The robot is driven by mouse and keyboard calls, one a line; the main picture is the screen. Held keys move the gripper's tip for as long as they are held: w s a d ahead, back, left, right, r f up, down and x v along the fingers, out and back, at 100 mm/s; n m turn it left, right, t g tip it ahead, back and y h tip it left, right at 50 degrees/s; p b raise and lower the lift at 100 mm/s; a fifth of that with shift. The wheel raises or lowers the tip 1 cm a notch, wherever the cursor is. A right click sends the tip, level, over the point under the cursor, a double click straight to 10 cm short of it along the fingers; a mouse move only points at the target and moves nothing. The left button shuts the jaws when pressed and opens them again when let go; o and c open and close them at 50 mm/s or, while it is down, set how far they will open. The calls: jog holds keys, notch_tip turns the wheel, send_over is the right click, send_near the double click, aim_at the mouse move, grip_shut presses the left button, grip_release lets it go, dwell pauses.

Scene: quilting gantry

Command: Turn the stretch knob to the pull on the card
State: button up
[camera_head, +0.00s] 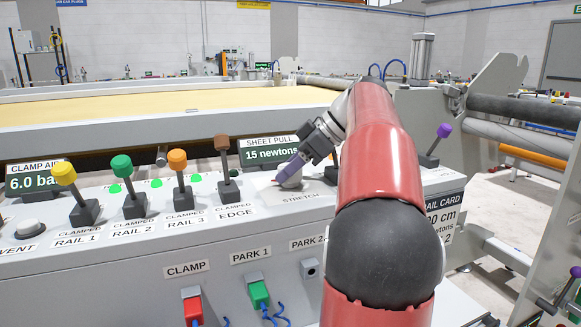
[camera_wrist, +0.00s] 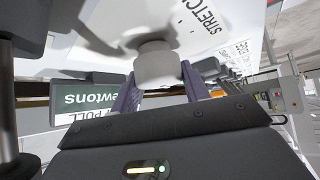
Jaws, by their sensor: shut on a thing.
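The stretch knob is a pale grey round knob on the sloped console, just above the STRETCH label (camera_head: 300,198). In the wrist view the knob (camera_wrist: 155,66) sits between my two purple fingers. My gripper (camera_head: 287,174) is shut on the knob, coming down from the upper right. The SHEET PULL display (camera_head: 268,153) behind the knob reads 15 newtons. The rail card (camera_head: 446,215) is at the right end of the console. My red arm covers its left part, so its pull figure is hidden; "0 cm", "newtons" and "2" show.
Yellow (camera_head: 64,174), green (camera_head: 122,166), orange (camera_head: 178,160) and brown (camera_head: 222,143) levers stand left of the knob. A purple lever (camera_head: 442,131) stands at right. The CLAMP AIR display (camera_head: 34,181) reads 6.0 bar. Red and green plugs are on the front panel.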

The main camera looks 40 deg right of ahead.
jog(key=shift+m+b, duration=0.3)
jog(key=shift+b, duration=0.05)
